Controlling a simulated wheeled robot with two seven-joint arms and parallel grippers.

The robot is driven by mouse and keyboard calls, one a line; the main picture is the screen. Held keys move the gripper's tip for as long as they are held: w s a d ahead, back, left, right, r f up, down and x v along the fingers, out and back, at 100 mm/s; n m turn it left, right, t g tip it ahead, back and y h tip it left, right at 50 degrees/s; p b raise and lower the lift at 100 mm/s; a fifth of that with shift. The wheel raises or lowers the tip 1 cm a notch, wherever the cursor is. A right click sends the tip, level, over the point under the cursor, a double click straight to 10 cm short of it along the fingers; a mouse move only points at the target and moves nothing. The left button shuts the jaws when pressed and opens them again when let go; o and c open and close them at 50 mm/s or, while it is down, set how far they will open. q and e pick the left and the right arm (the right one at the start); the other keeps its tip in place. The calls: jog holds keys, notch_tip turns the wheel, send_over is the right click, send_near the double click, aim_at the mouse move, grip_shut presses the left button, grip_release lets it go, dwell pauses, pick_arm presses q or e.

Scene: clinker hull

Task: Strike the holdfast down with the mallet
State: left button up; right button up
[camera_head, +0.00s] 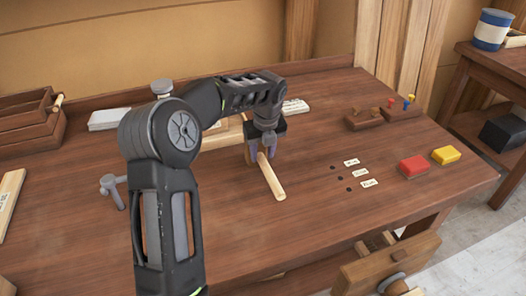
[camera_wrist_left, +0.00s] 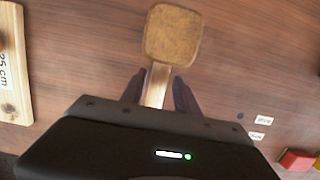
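The mallet shows in the left wrist view, with a squarish wooden head (camera_wrist_left: 173,36) and a pale handle (camera_wrist_left: 157,85). In the head view its handle (camera_head: 271,180) slants toward the bench's front, and its head is mostly hidden by my gripper. My left gripper (camera_head: 261,152) is at the handle, one finger on each side. The frames do not settle whether the fingers press on it. Grey metal parts, likely the holdfast (camera_head: 110,188), show left of my arm; a grey knob (camera_head: 162,87) rises behind it. The arm hides what lies between. My right gripper is not in view.
Three dark holes with label cards (camera_head: 360,174) lie right of the gripper. Beyond are a red block (camera_head: 413,166), a yellow block (camera_head: 446,155) and a rack of small tools (camera_head: 402,108). A wooden crate (camera_head: 30,120) stands at left.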

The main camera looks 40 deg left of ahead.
pick_arm(q)
jog(key=shift+x, duration=1.25)
grip_shut()
jog(key=shift+r, duration=0.25)
dwell(0.9)
jog(key=shift+r+p, duration=0.35)
jog(key=shift+p, duration=0.2)
jog(key=shift+r, duration=0.15)
